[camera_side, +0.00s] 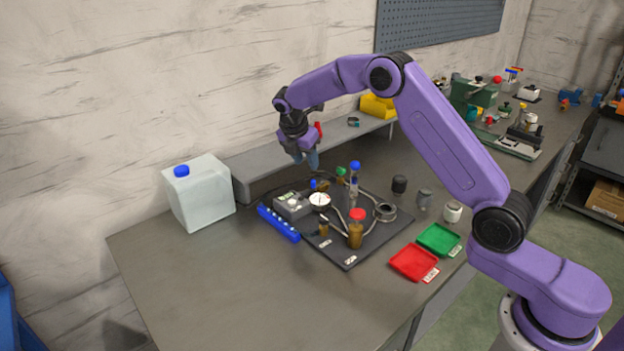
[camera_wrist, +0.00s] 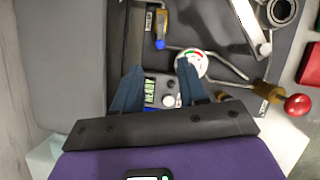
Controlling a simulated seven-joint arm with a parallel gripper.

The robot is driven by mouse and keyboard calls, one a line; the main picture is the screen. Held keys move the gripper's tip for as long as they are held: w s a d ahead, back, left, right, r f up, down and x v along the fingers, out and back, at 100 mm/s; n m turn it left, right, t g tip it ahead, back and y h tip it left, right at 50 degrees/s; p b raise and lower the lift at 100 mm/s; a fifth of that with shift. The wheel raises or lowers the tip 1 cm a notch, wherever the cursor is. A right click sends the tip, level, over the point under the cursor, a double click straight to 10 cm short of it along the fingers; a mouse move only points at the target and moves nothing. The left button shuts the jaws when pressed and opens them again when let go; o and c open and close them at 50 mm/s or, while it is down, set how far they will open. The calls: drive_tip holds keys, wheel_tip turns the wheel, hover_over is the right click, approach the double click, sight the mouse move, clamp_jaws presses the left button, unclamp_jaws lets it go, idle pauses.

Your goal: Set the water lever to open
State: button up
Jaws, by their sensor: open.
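A small blue-tipped lever on a brass fitting, likely the water lever, shows at the back of the black board in the side view (camera_side: 313,183). In the wrist view its blue tip (camera_wrist: 160,44) lies just beyond my fingertips, with the brass body (camera_wrist: 162,22) running upward from it. No open or closed marking is readable on it. My gripper (camera_side: 306,162) hangs fingers-down above the back of the board, apart from the lever. In the wrist view my gripper (camera_wrist: 160,66) is open and empty, its two dark blue fingers spread.
A grey meter (camera_wrist: 155,92) with a green display shows between the fingers. A round gauge (camera_wrist: 190,64) is beside the right fingertip. A grey shelf (camera_side: 260,161) runs behind.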

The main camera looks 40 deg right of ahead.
sight(313, 181)
drive_tip(key=x, duration=0.9)
drive_tip(key=shift+f, duration=0.1)
clamp_jaws()
